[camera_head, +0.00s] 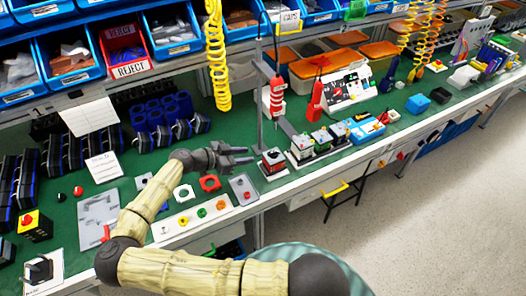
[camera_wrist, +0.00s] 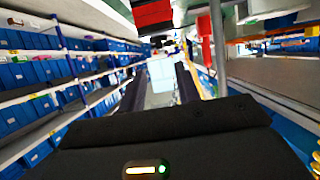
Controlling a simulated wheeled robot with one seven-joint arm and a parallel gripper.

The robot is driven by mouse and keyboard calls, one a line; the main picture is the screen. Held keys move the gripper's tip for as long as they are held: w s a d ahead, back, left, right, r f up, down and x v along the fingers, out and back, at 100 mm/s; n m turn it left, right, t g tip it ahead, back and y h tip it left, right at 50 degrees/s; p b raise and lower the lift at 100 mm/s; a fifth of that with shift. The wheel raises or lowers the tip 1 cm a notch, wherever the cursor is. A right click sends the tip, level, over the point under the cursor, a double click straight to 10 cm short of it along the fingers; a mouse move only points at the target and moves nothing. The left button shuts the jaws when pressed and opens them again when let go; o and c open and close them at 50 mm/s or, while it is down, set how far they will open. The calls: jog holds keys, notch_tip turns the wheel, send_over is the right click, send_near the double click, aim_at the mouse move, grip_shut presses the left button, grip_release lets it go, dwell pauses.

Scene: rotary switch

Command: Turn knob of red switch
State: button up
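The red switch (camera_head: 272,157), a dark box with a red top and a dark knob, stands on a white plate near the front edge of the green bench. My gripper (camera_head: 248,154) is just left of it, pointing right toward it, apart from it and empty. In the wrist view my gripper (camera_wrist: 160,82) shows two dark fingers with a gap between them. A red block at the top of the wrist view is cut off, and I cannot tell whether it is the switch.
Several similar switches (camera_head: 320,138) stand close to the right. A grey pole (camera_head: 259,90) and a hanging red tool (camera_head: 276,97) are just behind. A grey button plate (camera_head: 243,189) lies below my gripper. Blue bins (camera_head: 170,30) line the back.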

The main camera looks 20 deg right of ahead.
aim_at(269, 153)
jog(key=p+x, duration=0.2)
jog(key=x, duration=0.6)
jog(key=shift+d, duration=0.15)
grip_shut()
